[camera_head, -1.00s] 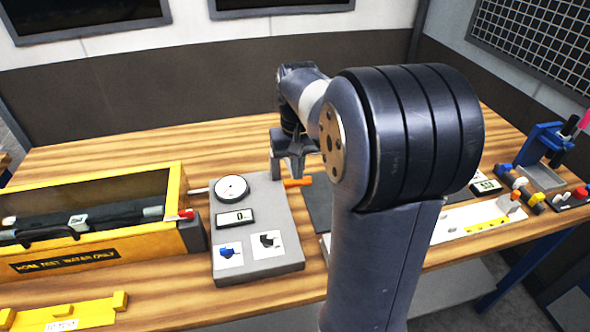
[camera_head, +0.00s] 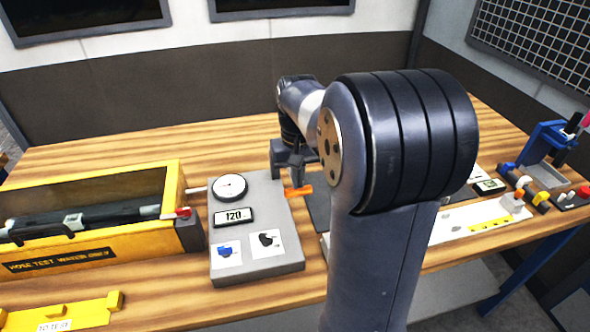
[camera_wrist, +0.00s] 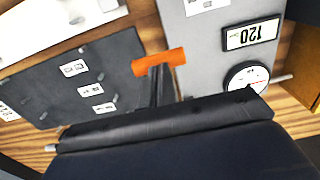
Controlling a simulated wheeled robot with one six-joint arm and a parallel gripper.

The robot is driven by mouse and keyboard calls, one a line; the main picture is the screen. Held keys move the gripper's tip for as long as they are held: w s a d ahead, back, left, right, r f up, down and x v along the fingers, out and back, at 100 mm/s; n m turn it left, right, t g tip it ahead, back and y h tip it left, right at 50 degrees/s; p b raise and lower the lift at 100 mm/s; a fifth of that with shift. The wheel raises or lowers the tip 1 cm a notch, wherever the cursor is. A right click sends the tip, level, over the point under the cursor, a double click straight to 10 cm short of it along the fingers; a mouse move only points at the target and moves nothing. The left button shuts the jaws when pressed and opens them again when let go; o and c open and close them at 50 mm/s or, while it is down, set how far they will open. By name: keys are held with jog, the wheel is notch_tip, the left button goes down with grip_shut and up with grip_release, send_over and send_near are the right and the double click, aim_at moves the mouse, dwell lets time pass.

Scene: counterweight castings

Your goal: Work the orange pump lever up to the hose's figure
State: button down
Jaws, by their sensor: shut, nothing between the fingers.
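The orange pump lever (camera_head: 298,191) sticks out from the right side of the grey pump unit (camera_head: 283,258). It also shows in the wrist view (camera_wrist: 159,61), just beyond the fingertips. My gripper (camera_head: 294,180) is shut and empty, right at the lever; I cannot tell whether it touches. The pump's display (camera_head: 234,217) reads 120, and the round dial (camera_head: 230,187) sits above it. Two picture cards, one with a blue part and one with a black part, are on the unit's front. The black hose (camera_head: 100,217) lies in the yellow test trough (camera_head: 174,176).
A yellow rack (camera_head: 95,312) labelled "TO TEST" lies at front left. A dark mat with labels (camera_wrist: 70,85) lies beside the pump, partly hidden by my arm. A white board (camera_head: 455,228) and a blue stand (camera_head: 546,140) are at the right.

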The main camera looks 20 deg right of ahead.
jog(key=shift+f+b, duration=0.8)
jog(key=shift+f, duration=0.7)
jog(key=shift+r, duration=0.1)
jog(key=shift+r+p, duration=4.35)
jog(key=shift+r, duration=0.4)
